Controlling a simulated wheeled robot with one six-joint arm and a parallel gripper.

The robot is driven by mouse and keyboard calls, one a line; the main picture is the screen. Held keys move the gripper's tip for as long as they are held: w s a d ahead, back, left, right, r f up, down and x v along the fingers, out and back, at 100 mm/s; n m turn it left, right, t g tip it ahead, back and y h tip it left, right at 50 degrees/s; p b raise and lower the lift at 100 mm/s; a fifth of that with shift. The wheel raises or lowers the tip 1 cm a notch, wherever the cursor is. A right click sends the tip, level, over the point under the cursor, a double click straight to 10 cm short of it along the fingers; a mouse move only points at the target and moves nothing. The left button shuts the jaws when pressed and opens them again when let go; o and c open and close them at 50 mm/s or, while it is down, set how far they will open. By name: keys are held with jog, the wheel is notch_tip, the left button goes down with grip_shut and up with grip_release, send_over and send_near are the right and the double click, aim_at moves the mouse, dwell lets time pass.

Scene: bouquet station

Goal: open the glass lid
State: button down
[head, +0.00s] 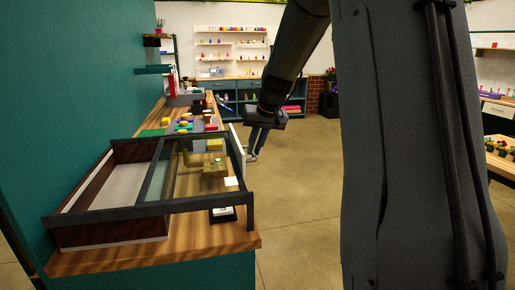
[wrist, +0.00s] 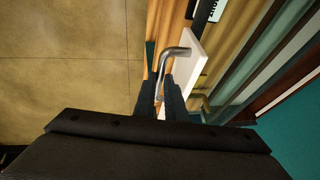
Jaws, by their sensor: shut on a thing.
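A dark-framed box (head: 110,216) stands on the wooden counter at the left of the head view. A glass lid (head: 178,190) covers its right part; yellowish objects show through the glass. The left part shows a bare pale floor. A white plate (head: 237,152) stands at the lid's right side, and it also shows in the wrist view (wrist: 186,60). A bent metal handle (wrist: 172,60) is at this plate. My gripper (head: 253,154) is beside the plate, with its fingers (wrist: 161,98) shut on the handle. The fingers partly hide the handle's lower end.
A small dark stand with a white card (head: 222,214) is at the counter's front right. Colourful small items (head: 188,125) lie farther along the counter (head: 165,254). A teal wall (head: 65,90) is close on the left. Open floor (head: 300,200) lies to the right.

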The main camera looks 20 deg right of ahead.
jog(key=shift+d, duration=0.15)
jog(key=c, duration=1.8)
grip_release()
jog(key=shift+r, duration=0.15)
jog(key=b+v, duration=0.2)
jog(key=v, duration=0.5)
jog(key=shift+s+r, duration=0.2)
jog(key=shift+r, duration=0.05)
